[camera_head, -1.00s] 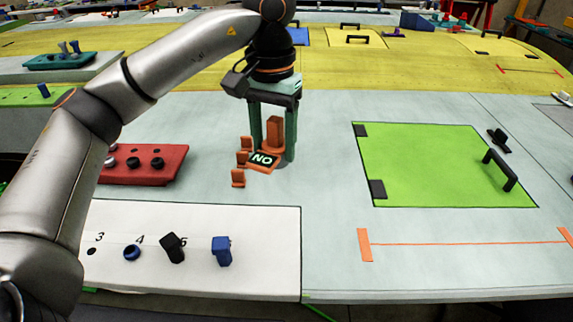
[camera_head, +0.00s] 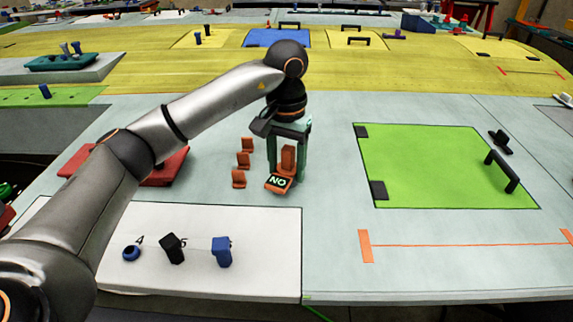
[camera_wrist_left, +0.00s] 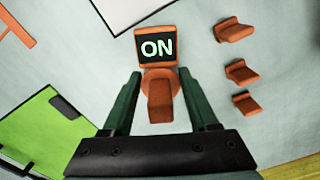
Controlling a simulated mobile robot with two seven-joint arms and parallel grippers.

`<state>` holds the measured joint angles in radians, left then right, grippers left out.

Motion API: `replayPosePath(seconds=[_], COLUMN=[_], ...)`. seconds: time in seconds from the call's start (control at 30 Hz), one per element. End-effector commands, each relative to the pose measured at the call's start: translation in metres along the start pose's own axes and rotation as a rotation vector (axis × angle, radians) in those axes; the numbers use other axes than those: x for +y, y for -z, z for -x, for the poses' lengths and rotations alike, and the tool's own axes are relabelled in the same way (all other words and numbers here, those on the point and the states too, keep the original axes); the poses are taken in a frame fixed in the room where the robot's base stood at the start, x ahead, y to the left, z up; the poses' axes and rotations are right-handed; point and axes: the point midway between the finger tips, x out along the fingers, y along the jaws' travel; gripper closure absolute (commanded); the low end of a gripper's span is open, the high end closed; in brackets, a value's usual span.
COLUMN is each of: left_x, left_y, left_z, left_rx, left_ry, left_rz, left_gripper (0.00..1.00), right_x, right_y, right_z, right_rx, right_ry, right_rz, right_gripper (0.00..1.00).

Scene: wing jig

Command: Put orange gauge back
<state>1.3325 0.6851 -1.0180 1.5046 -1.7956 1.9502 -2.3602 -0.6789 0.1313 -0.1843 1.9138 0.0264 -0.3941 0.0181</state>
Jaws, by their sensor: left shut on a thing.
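The orange gauge (camera_head: 288,160) has an upright orange grip and a dark display plate that reads "ON" in the left wrist view (camera_wrist_left: 157,47). It looks upside down in the head view. My left gripper (camera_head: 287,176) points down with its green fingers shut on the upright part of the gauge. The fingers (camera_wrist_left: 160,92) flank the grip in the left wrist view. I cannot tell whether the gauge's base touches the pale surface or hangs just above it. Three small orange brackets (camera_head: 243,160) stand in a row just left of the gauge. My right gripper is not in view.
A green panel (camera_head: 440,165) with a black handle lies to the right. A white board (camera_head: 270,235) with black and blue knobs lies at front left. A red block (camera_head: 165,168) is partly behind my arm. The pale surface between gauge and green panel is clear.

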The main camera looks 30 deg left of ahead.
Motion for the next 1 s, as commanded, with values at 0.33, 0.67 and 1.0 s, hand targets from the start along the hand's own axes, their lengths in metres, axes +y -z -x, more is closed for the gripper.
replayPosePath(seconds=[0.33, 0.67, 1.0], left_x=[0.0, 0.0, 0.0], left_y=[0.0, 0.0, 0.001], left_z=[-0.003, -0.003, 0.042], left_rx=[-0.001, -0.001, 0.006], left_ry=[0.0, 0.0, 0.0], left_rz=[0.001, 0.001, 0.001], left_gripper=[0.22, 0.1, 0.1], right_x=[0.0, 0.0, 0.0], right_y=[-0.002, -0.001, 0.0], right_z=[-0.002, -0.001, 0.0], right_rx=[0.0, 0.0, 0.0], right_ry=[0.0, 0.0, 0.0], right_rz=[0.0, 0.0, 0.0], right_gripper=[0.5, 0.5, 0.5])
